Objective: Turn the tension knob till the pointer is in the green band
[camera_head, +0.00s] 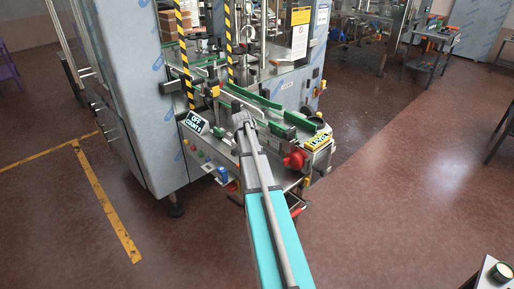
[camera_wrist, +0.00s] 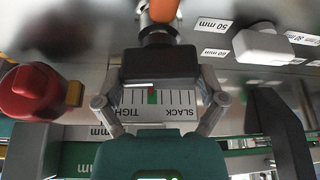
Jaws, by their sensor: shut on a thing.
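In the wrist view, the tension scale (camera_wrist: 180,98) appears upside down, with TIGHT at the left and SLACK at the right. A small red mark, apparently the pointer (camera_wrist: 151,88), shows at the band's upper edge; the dark block above partly hides this area. My gripper (camera_wrist: 158,66) is shut, its grey links on both sides of the scale. The tension knob is mostly hidden at the jaws; a dark collar (camera_wrist: 155,37) shows just beyond them. In the head view, my arm hides the jaws and scale.
A red knob (camera_wrist: 30,92) stands at the left in the wrist view, and a white knob (camera_wrist: 262,43) at the right. In the head view, the machine has green guide rails (camera_head: 262,104) and an OFF display (camera_head: 196,122). Open floor (camera_head: 400,185) lies at the right.

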